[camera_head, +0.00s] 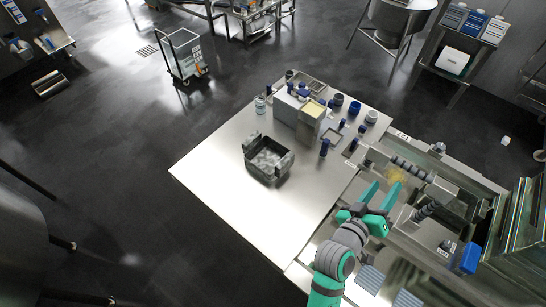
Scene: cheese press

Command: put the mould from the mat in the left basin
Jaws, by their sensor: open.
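My gripper (385,188) is open, with two teal fingers apart and nothing seen between them. It is above the near-right edge of the steel table, beside the steel basin unit (455,185). A dark grey open-topped box (268,160) with raised ends sits on the middle of the table, well to the left of my gripper; I cannot tell if it is the mould. A yellowish patch (397,175) shows in the basin just right of my gripper. I cannot make out the mat for certain, and my arm hides part of the unit's near side.
The steel table (225,190) is bare at its left and front. Grey boxes (298,108), blue-capped bottles and small pots crowd its back right. A blue object (470,258) stands on the unit at lower right. A cart (182,55) is on the floor beyond.

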